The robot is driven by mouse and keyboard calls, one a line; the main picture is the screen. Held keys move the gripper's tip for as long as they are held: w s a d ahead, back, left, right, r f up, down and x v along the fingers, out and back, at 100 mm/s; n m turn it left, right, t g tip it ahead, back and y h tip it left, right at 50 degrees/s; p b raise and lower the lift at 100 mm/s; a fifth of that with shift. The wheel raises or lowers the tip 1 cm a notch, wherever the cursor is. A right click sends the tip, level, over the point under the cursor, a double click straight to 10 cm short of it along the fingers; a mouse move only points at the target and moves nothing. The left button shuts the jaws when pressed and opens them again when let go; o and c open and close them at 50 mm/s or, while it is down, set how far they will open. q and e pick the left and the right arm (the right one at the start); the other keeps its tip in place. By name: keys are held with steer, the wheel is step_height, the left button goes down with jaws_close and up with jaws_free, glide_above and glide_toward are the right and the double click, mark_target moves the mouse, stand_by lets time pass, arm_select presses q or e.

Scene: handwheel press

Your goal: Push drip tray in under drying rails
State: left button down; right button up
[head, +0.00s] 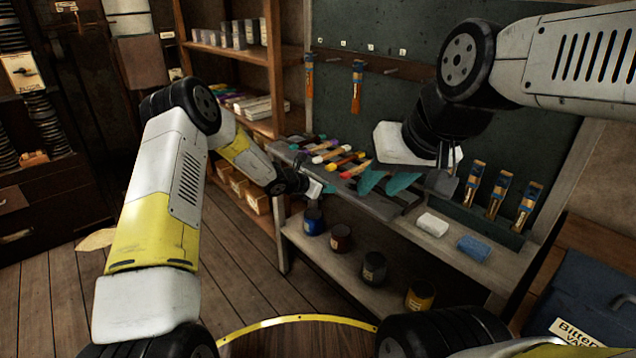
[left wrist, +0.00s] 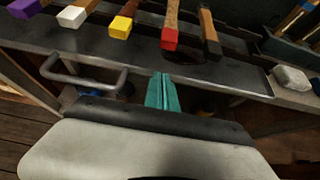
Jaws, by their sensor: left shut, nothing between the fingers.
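The drip tray (head: 374,204) is a long dark grey tray on the bench top. Its front edge (left wrist: 225,82) and a grey bar handle (left wrist: 85,74) show in the left wrist view. Coloured-ended handles (head: 345,167) lie in a row above it, and the drying rails under them are hard to make out. My left gripper (head: 328,188) is shut and empty, its teal fingertips (left wrist: 162,78) at the tray's front edge, right of the handle. I cannot tell whether they touch. My right gripper (head: 388,182) is open over the right part of the tray, with nothing visible between its fingers.
A white block (head: 432,224) and a blue block (head: 474,248) lie on the bench right of the tray. Upright brushes (head: 497,197) stand behind them. Several paint jars (head: 374,268) stand on the lower shelf. A wooden shelf unit (head: 275,70) rises behind. Floor (head: 235,270) left of the bench is clear.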

arm_select(q)
steer(key=shift+w+d, duration=0.45)
steer(key=shift+d, duration=0.15)
steer(key=shift+w+d, duration=0.4)
steer(key=shift+d, duration=0.2)
steer(key=shift+w+d, duration=0.15)
steer(key=shift+d, duration=0.1)
steer(key=shift+r, duration=0.15)
